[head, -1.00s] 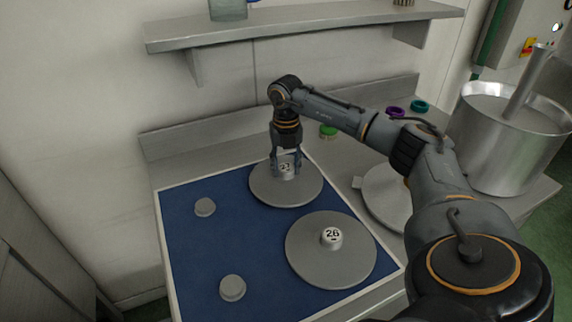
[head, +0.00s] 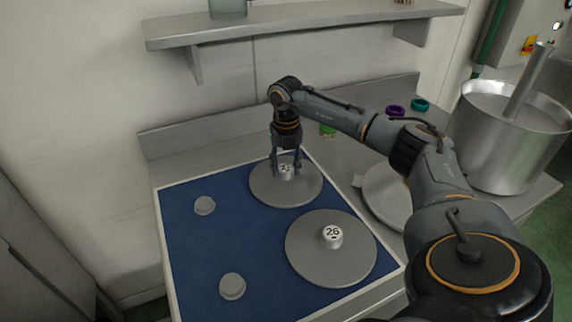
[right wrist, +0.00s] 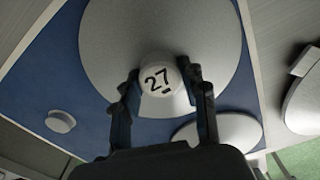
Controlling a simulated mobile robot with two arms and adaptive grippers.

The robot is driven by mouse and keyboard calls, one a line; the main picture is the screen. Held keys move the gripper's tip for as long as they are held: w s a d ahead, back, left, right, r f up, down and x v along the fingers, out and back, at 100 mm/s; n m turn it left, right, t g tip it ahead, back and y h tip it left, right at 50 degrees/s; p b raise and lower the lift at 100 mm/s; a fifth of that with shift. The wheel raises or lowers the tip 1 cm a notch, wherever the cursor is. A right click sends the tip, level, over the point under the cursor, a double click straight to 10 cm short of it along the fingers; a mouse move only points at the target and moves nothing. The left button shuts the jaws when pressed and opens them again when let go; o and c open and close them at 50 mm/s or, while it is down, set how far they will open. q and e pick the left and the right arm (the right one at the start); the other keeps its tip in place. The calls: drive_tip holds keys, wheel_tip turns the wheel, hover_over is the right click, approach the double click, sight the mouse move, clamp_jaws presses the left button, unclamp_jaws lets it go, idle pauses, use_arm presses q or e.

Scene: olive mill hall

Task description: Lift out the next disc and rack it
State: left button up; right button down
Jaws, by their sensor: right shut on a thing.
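My right gripper (head: 286,162) is shut on the knob of a grey disc (head: 262,190) at the back right of the blue board (head: 200,255). The right wrist view shows the fingers on both sides of the knob, marked 27 (right wrist: 163,86). The disc appears to lie flat on the board; any small gap beneath it cannot be told. A second grey disc (head: 310,268), its knob marked 26 (head: 333,236), lies at the front right of the board. Two small bare grey pegs (head: 205,205) and (head: 232,287) stand on the board's left side. My left gripper is not in view.
Right of the board lies another pale round plate (head: 385,192), partly behind my arm. A steel pot (head: 500,150) stands at the right. Green, purple and teal rings (head: 397,111) lie at the back. A shelf (head: 300,28) juts from the wall above.

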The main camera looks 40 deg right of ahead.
sight(285, 168)
drive_tip(key=c, duration=0.6)
unclamp_jaws()
drive_tip(key=shift+c, duration=0.2)
drive_tip(key=shift+f, duration=0.1)
wheel_tip(285, 168, up, 12)
drive_tip(key=shift+a, duration=0.1)
